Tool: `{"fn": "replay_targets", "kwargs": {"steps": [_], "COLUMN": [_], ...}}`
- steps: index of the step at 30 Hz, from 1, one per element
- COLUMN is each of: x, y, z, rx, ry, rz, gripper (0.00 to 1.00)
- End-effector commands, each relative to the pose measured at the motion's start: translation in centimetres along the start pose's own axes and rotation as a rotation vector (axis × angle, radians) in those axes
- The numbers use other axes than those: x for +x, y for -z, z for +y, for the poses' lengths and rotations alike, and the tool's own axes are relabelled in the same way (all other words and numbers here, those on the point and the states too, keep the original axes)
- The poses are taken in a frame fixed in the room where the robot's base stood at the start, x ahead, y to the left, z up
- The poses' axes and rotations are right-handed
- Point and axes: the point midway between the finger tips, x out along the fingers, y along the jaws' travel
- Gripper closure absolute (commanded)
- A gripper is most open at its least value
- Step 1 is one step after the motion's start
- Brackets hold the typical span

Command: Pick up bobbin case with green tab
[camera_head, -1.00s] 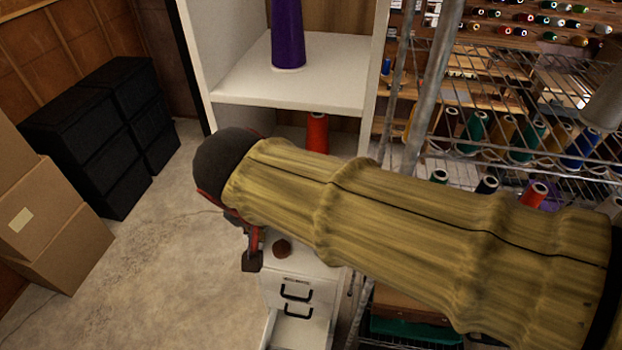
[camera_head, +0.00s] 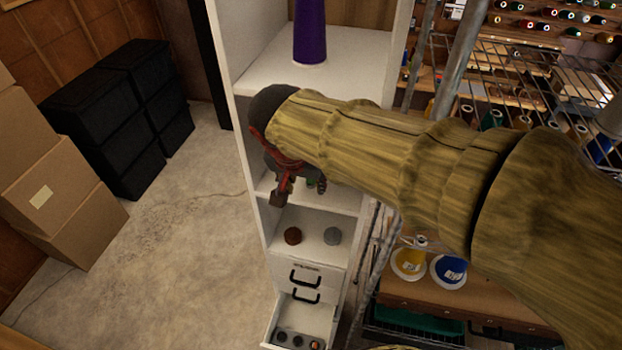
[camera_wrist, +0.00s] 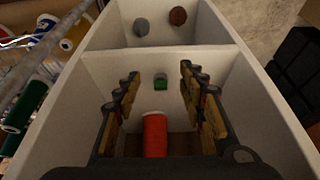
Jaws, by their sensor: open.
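The bobbin case with green tab (camera_wrist: 160,84) is a small grey piece with a green top on a white shelf, seen in the wrist view. In the head view only a speck of green (camera_head: 310,184) shows beside my gripper (camera_head: 296,192). My gripper (camera_wrist: 160,72) is open and empty, with one finger to either side of the case in the wrist view. I cannot tell whether the fingers are down at its height. A red spool (camera_wrist: 154,135) stands in the same compartment, between the fingers' bases; my arm hides it in the head view.
White walls and a divider (camera_head: 325,198) bound the compartment closely. The compartment below holds a brown round piece (camera_head: 292,236) and a grey one (camera_head: 332,236). An open drawer (camera_head: 270,322) lies beneath. A purple cone (camera_head: 309,35) stands above.

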Motion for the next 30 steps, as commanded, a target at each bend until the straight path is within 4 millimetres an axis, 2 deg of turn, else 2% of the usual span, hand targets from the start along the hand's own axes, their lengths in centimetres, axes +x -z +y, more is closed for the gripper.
{"fn": "replay_targets", "kwargs": {"steps": [6, 9, 12, 21, 30], "x": [1.1, 2.9, 3.8, 4.2, 4.2], "y": [3.3, 2.9, 2.9, 2.9, 2.8], "z": [0.1, 0.1, 0.0, 0.0, 0.0], "rx": [0.003, -0.001, -0.001, -0.001, -0.001], "ry": [-0.003, -0.003, 0.000, 0.000, 0.001], "rz": [-0.001, -0.002, 0.000, 0.001, 0.000], "gripper": [0.59, 0.59, 0.59, 0.59, 0.76]}}
